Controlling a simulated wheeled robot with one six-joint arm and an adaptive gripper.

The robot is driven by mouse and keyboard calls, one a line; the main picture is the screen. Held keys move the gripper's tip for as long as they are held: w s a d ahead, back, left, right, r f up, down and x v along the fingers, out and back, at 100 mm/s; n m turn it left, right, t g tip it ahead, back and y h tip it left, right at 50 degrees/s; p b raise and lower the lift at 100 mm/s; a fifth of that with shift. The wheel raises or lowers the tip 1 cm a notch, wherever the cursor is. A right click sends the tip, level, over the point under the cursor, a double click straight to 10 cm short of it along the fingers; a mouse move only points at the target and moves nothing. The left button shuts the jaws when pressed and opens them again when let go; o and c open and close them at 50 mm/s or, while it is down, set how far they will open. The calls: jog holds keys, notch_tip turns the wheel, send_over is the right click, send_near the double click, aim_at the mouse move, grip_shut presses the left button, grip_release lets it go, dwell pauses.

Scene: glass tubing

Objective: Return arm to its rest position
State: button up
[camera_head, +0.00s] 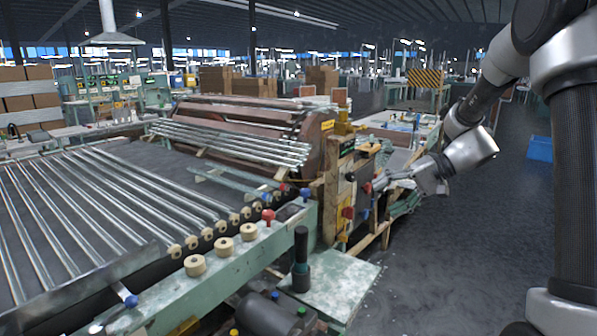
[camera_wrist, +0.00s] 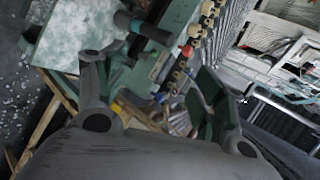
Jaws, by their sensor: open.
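My arm (camera_head: 575,170) comes in from the right in the head view, bends at the elbow and reaches left. My gripper (camera_head: 385,182) is at its end, beside the wooden panel with knobs (camera_head: 350,190) at the machine's end. I cannot tell from the head view whether it touches anything there. In the wrist view the two fingers of my gripper (camera_wrist: 152,80) stand wide apart. Nothing is held between them; the green machine frame and a dark handle show beyond.
A roller table with glass tubes (camera_head: 95,205) fills the left. A green frame rail (camera_head: 240,262) carries several round knobs. A black upright handle (camera_head: 301,262) stands on a pale green plate (camera_head: 335,285). A blue bin (camera_head: 539,148) is on the floor behind my arm. The grey floor at lower right is clear.

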jog(key=s+d+r+t+h, duration=0.1)
jog(key=s+d+r+h, duration=0.1)
jog(key=s, duration=0.7)
jog(key=s+d+r+n+t+h, duration=0.1)
jog(key=s+d+r+h, duration=0.2)
jog(key=s, duration=0.7)
jog(key=s+d+r+h, duration=0.3)
jog(key=s+d+h, duration=0.2)
jog(key=s+d, duration=0.2)
jog(key=s, duration=0.2)
jog(key=shift+s+d+n+t+h, duration=0.3)
jog(key=shift+s+n+t, duration=0.05)
jog(key=shift+n+t, duration=0.05)
